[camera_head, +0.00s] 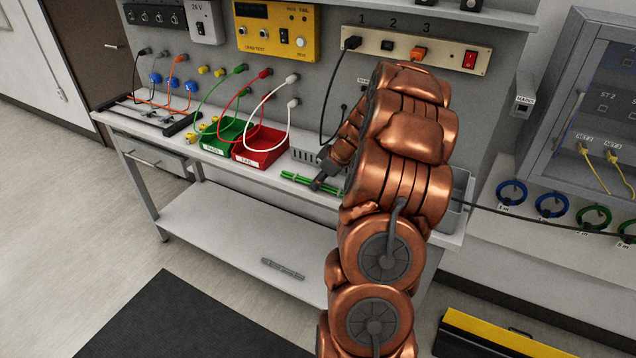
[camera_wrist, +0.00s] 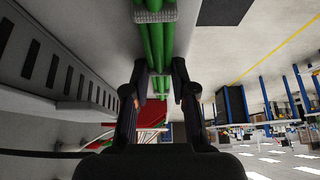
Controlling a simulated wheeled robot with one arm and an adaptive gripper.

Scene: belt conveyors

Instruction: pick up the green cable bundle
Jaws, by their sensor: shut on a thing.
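The green cable bundle (camera_head: 300,179) is at the front edge of the workbench, lying lengthwise along it; I cannot tell whether it still touches the bench top. My gripper (camera_head: 320,184) is shut on the bundle near its right part, and my arm hides what lies behind. In the wrist view the bundle (camera_wrist: 156,42) runs from the top edge down between the two dark fingers of my gripper (camera_wrist: 158,82). Grey ties wrap around the strands.
A green bin (camera_head: 222,135) and a red bin (camera_head: 262,148) stand on the bench (camera_head: 215,158) left of the bundle, with hanging cables above them. A grey slotted box (camera_head: 304,157) is just behind the bundle. A lower shelf (camera_head: 225,222) holds a small grey strip.

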